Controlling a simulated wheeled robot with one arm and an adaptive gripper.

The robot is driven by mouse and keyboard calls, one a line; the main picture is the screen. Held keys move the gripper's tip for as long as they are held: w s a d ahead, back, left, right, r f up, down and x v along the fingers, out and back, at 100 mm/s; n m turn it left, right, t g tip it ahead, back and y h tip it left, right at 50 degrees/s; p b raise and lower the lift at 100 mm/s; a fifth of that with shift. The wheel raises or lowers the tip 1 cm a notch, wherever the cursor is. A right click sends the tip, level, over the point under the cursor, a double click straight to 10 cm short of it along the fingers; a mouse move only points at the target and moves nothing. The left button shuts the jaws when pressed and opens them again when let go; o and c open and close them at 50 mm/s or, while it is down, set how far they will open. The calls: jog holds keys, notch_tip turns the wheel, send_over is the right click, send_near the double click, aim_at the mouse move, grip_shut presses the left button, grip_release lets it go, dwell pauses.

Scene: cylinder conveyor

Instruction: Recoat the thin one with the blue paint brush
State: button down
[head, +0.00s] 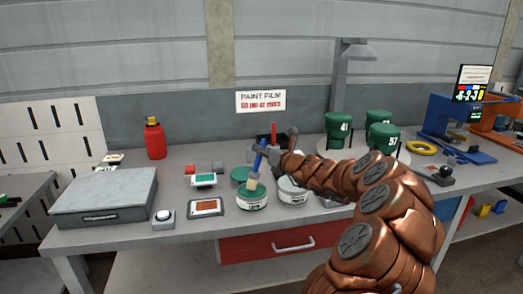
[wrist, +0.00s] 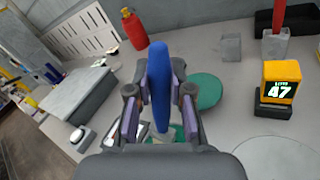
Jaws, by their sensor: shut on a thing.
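My gripper (wrist: 160,95) is shut on the blue paint brush (wrist: 160,75). In the head view the brush (head: 258,160) hangs nearly upright, bristles down, over an open pot of green paint (head: 252,203). I cannot tell whether the bristles touch the paint. Green cylinders stand on a round pale stand at the right: one marked 41 (head: 338,126), one with a partly legible number (head: 382,139), and one behind (head: 378,117). Which is thin cannot be read from them. A yellow gauge reading 47 (wrist: 280,82) shows in the wrist view.
A red brush (head: 273,130) stands in a holder behind. A grey case (head: 105,195), a red bottle (head: 154,139) and a button (head: 163,217) are at left. A yellow ring (head: 421,148) lies at right.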

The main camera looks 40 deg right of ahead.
jog(key=shift+f, duration=0.3)
dwell(0.7)
notch_tip(320, 180, up, 7)
jog(key=p, duration=0.6)
jog(key=shift+r+p, duration=0.1)
jog(key=shift+p, duration=0.25)
dwell(0.5)
